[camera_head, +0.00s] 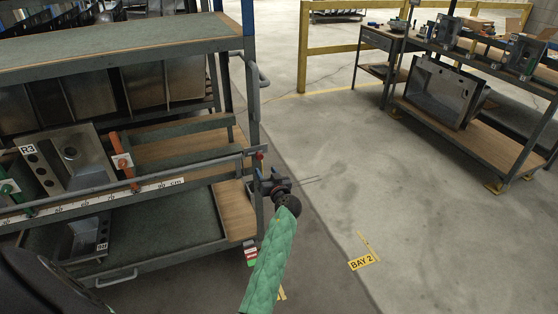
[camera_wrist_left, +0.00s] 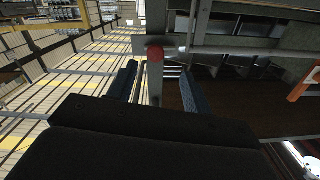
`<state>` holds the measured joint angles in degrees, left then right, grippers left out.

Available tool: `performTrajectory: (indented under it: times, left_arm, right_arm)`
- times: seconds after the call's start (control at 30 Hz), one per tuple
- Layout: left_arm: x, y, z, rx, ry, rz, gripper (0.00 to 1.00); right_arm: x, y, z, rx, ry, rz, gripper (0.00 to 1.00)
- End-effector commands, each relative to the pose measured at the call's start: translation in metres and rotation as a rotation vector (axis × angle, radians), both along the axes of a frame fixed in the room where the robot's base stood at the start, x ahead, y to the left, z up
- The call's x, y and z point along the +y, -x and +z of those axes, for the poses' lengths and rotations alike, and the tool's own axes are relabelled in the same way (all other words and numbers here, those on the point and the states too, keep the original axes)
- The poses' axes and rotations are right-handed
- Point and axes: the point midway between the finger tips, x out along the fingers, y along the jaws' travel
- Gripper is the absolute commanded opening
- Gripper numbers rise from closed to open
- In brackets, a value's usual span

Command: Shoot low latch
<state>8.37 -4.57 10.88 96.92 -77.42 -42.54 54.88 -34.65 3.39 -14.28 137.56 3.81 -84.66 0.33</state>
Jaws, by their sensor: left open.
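The low latch appears to be the red-knobbed piece (camera_head: 260,155) at the right end of the rack's lower front rail, by the corner post. In the left wrist view the red knob (camera_wrist_left: 155,54) sits against a grey plate, just beyond the fingertips. My left gripper (camera_head: 271,181), at the end of a green-sleeved arm, is beside the post just below the knob. Its blue fingers (camera_wrist_left: 160,78) are apart, with a grey upright bar showing between them. I cannot tell whether they touch it. My right gripper is not in view.
The rack's rail (camera_head: 105,199) carries a centimetre scale. Clear floor (camera_head: 400,220) lies to the right, with a BAY 2 label (camera_head: 361,262). A second bench (camera_head: 470,135) stands at upper right.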

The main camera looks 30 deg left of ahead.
Motion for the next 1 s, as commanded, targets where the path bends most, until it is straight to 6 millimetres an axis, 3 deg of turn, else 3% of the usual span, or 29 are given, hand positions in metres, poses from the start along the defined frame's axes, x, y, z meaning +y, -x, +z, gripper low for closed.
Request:
performTrajectory:
  times: [0.37, 1.0]
  left_arm:
    - [-0.001, -0.008, 0.007, -0.179, 0.107, -0.032, 0.5]
    - [0.054, -0.054, 0.007, -0.177, 0.107, -0.031, 0.5]
  right_arm:
    - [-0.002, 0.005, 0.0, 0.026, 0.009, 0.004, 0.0]
    - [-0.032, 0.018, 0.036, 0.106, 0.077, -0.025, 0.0]
